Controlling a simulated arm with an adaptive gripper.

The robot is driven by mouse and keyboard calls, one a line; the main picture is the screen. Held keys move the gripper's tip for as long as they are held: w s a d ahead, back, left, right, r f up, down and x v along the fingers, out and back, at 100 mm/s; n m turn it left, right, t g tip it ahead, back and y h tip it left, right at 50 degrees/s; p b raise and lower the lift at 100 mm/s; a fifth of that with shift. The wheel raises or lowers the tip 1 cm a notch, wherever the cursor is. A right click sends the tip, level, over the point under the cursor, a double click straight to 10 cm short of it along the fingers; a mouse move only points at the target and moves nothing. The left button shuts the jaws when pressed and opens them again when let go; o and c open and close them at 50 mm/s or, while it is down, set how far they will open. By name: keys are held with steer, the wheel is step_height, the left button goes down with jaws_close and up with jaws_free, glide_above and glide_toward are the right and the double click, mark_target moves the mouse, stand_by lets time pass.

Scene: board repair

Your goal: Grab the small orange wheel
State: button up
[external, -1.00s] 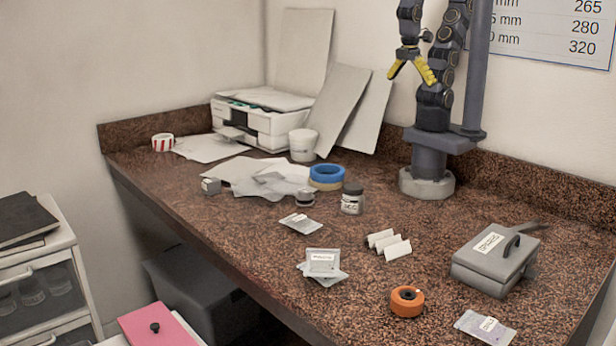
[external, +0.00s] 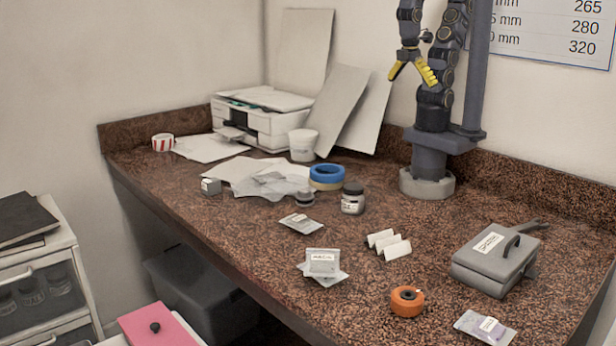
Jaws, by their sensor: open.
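The small orange wheel (external: 407,301) lies on the brown speckled countertop near its front edge. It has a dark hub in its middle and stands apart from the things around it. My gripper (external: 412,78) has yellow fingers, which are spread open and empty. It hangs high above the back of the counter, beside my arm's column, well above and behind the wheel.
A grey box with a handle (external: 495,260) stands right of the wheel. Silver packets (external: 322,263) and a folded white card (external: 388,244) lie nearby. A jar (external: 352,199) and blue tape roll (external: 326,173) sit farther back. Bare countertop surrounds the wheel.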

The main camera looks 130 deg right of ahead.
stand_by(0.6)
steer(key=w+a+f+n+h, duration=0.1)
steer(key=w+a+n, duration=0.15)
steer(key=w, duration=0.65)
steer(key=w+a+f+n+t, duration=0.1)
steer(key=w+a+n, duration=0.15)
steer(key=w, duration=0.75)
steer(key=w+a+f+n+h, duration=0.1)
steer(key=w+f+n, duration=0.15)
steer(key=w, duration=0.65)
steer(key=n+y, duration=0.2)
steer(key=n, duration=0.8)
glide_above(409, 295)
steer(key=w, duration=0.1)
steer(key=shift+t, duration=0.4)
steer(key=f, duration=1.2)
steer(key=d+f, duration=0.1)
steer(key=f, duration=0.5)
step_height(409, 295, down, 3)
steer(key=shift+a+r, duration=0.15)
steer(key=f, duration=0.2)
steer(key=a+f, duration=0.1)
steer(key=f, duration=0.1)
steer(key=shift+s, duration=0.2)
steer(key=shift+f, duration=0.5)
